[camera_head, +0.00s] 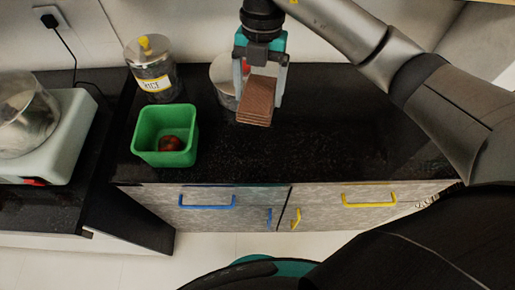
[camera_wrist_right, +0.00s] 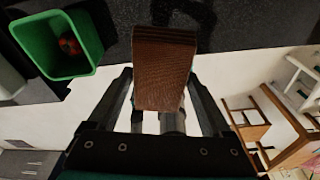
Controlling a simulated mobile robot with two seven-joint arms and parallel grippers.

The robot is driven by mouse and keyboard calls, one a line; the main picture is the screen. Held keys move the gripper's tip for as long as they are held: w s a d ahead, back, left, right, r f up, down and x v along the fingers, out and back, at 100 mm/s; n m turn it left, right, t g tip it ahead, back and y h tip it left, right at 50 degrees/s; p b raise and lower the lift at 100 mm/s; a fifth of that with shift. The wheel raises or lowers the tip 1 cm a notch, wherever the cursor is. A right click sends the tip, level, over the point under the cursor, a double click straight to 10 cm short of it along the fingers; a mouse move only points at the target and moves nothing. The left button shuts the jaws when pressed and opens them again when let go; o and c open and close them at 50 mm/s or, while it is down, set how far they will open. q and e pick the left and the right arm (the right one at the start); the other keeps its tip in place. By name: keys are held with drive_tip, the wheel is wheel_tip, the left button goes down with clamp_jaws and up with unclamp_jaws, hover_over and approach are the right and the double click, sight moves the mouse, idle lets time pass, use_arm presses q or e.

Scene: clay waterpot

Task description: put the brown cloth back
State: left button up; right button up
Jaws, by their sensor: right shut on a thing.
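The brown cloth (camera_head: 257,97), a folded, layered block, hangs in my right gripper (camera_head: 260,88) above the black counter (camera_head: 330,130). The gripper is shut on it, with one finger on each side. In the right wrist view the cloth (camera_wrist_right: 163,75) lies between the fingers, its far end over the dark counter. I cannot tell the exact height above the counter. My left gripper is not in view.
A green bin (camera_head: 148,157) holding a reddish-brown round thing (camera_head: 171,143) stands left of the cloth. A jar labelled RICE (camera_head: 154,84) stands behind it. A pale container (camera_head: 222,82) is partly hidden behind the gripper. The counter's right part is clear.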

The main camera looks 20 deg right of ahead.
drive_tip(key=shift+f+m, duration=0.1)
drive_tip(key=shift+m, duration=0.7)
drive_tip(key=shift+f, duration=0.4)
drive_tip(key=b, duration=0.2)
hover_over(257, 152)
drive_tip(key=f, duration=1.5)
drive_tip(key=shift+w+d, duration=0.15)
drive_tip(key=shift+d, duration=0.05)
drive_tip(key=shift+f+b, duration=0.6)
drive_tip(key=shift+f, duration=1.5)
drive_tip(key=shift+f, duration=0.1)
drive_tip(key=o, duration=1)
drive_tip(key=r, duration=0.4)
drive_tip(key=w+r+p, duration=0.1)
drive_tip(key=r, duration=0.3)
drive_tip(key=d+r, duration=0.1)
drive_tip(key=r, duration=0.3)
drive_tip(key=shift+w+p, duration=0.2)
drive_tip(key=shift+p, duration=0.2)
